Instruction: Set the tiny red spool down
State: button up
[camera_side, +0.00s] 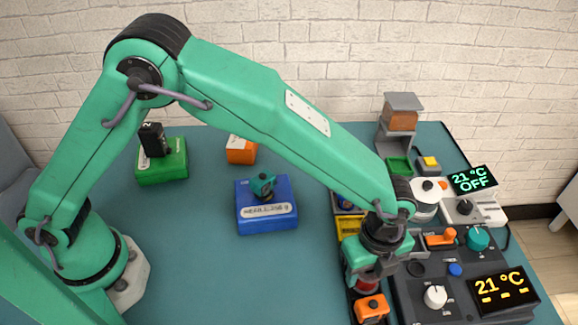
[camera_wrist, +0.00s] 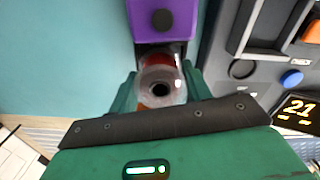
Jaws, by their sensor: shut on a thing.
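The tiny red spool (camera_side: 366,286) is between the jaws of my gripper (camera_side: 366,272) in the side view, at the lower right, just left of the control panel. In the wrist view the spool (camera_wrist: 160,82) shows end-on, with clear flanges, a dark centre hole and red at its upper edge. My gripper (camera_wrist: 158,92) is shut on it, with a green finger on each side. An orange block (camera_side: 371,308) is just below and in front of the spool. The spool's underside is hidden, so I cannot tell whether it touches anything.
A purple block (camera_wrist: 165,20) is close beyond the spool. The dark control panel (camera_side: 412,300), with knobs and displays, stands at the right. A yellow bin (camera_side: 350,228) is behind my gripper. A blue box (camera_side: 267,222) and green box (camera_side: 162,172) stand left; the teal table's front middle is clear.

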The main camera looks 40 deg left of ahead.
jog(key=shift+f, duration=0.2)
jog(key=o, duration=1)
jog(key=shift+r, duration=0.2)
notch_tip(320, 180, up, 13)
jog(key=shift+f, duration=0.1)
dwell(0.4)
